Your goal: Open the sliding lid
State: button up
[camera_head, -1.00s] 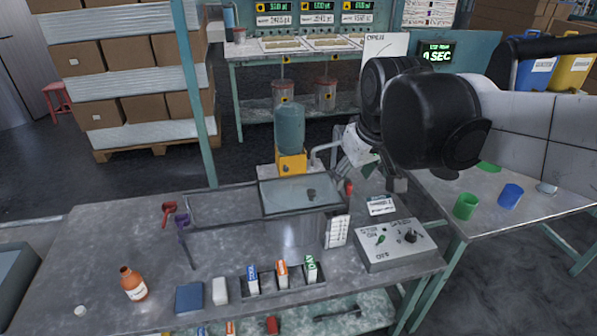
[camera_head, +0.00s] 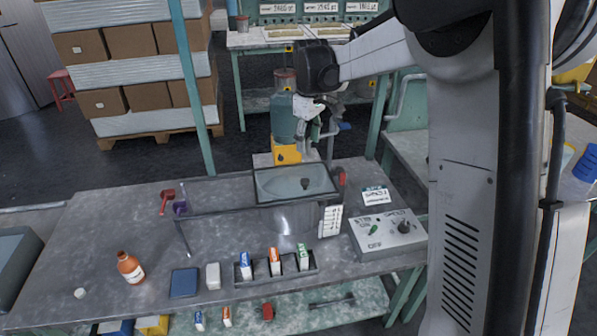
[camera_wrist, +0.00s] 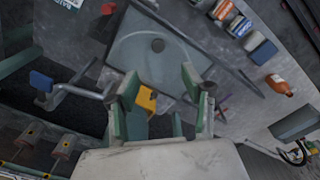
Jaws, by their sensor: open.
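The sliding lid (camera_head: 280,184) is a grey panel with a small dark knob (camera_head: 305,183). It lies over the metal tank (camera_head: 290,220), at the right end of a rail frame (camera_head: 215,212) that reaches left. In the wrist view the lid (camera_wrist: 140,62) and its knob (camera_wrist: 157,45) show beyond the fingertips. My gripper (camera_head: 318,130) is above and behind the lid, apart from it. In the wrist view my gripper (camera_wrist: 160,85) has its green fingers spread, with nothing held between them.
A green cylinder on a yellow base (camera_head: 287,153) stands close behind the tank. A control box (camera_head: 387,233) is to the right. A rack with small boxes (camera_head: 274,268), a blue block (camera_head: 184,282) and an orange bottle (camera_head: 130,267) are in front. The left table area is mostly clear.

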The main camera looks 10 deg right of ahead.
aim_at(305, 180)
jog(key=f, duration=0.5)
jog(key=w+f, duration=0.1)
jog(key=f, duration=0.9)
jog(key=shift+w+a+f, duration=0.15)
jog(key=shift+w+f, duration=0.2)
jog(key=shift+c, duration=0.3)
grip_shut()
